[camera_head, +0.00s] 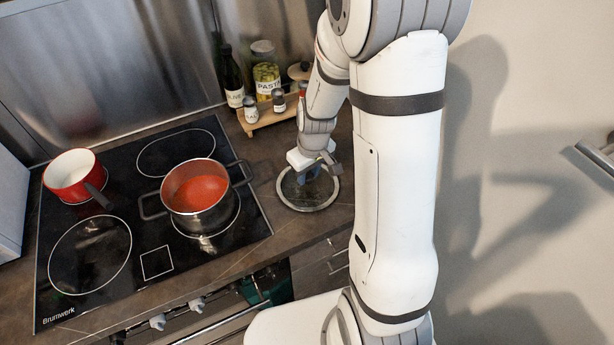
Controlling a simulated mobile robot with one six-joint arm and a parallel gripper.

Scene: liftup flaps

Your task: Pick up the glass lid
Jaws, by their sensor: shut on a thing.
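The glass lid (309,204) is round with a metal rim and lies on, or very close above, the dark countertop to the right of the stove. My gripper (309,176) is over the middle of the lid, pointing down, and is shut on its knob. The knob is mostly hidden by the gripper. I cannot tell whether the rim touches the counter.
A steel pot (197,202) with red sauce stands on the black stove (101,246) left of the lid. A red saucepan (72,175) is at the far left. Behind the lid, a wooden rack (262,121) holds small shakers near a pasta jar (266,78) and a dark bottle (231,80).

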